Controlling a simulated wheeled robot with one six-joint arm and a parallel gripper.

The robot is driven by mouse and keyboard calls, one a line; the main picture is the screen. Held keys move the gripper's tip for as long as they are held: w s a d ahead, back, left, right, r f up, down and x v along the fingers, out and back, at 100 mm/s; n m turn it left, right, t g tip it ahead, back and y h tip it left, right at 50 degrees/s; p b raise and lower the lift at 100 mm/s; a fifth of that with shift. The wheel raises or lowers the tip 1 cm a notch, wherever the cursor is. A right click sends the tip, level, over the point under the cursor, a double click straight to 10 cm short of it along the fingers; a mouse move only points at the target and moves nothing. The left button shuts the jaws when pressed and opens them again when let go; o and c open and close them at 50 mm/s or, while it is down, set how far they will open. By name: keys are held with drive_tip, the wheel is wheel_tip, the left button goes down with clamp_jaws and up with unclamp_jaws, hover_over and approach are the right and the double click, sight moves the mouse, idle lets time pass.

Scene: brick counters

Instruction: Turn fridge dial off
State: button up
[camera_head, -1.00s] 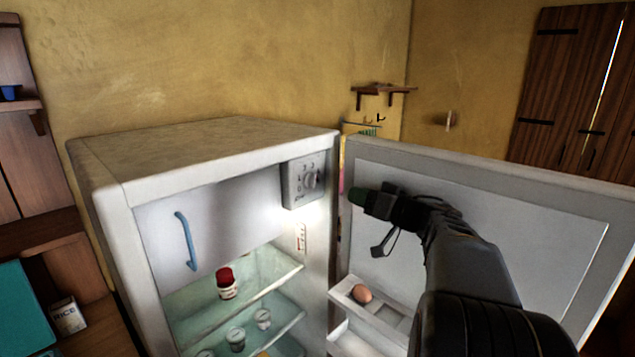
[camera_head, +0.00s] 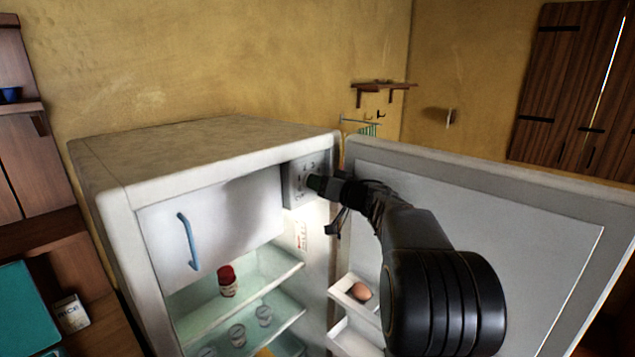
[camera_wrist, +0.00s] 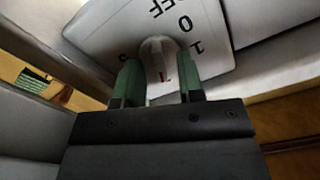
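The fridge (camera_head: 230,133) stands open, with its door (camera_head: 480,230) swung out to the right. The dial box (camera_head: 303,180) is at the upper right of the interior, beside the freezer flap. In the wrist view the dial (camera_wrist: 158,58) is a pale knob with a red mark, on a plate with "0", "1" and "FF" lettering. My gripper (camera_head: 314,184) is at the dial and hides most of it in the head view. In the wrist view its green fingers (camera_wrist: 160,84) are apart, one on each side of the knob. I cannot tell whether they touch it.
The freezer flap (camera_head: 215,235) with a blue handle is left of the dial box. A red-capped jar (camera_head: 227,282) stands on a shelf below. An egg (camera_head: 361,291) sits in the door rack. My arm reaches in front of the open door.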

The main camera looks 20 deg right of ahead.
drive_tip(key=shift+w+a, duration=0.1)
drive_tip(key=shift+w, duration=0.15)
drive_tip(key=shift+c, duration=0.2)
clamp_jaws()
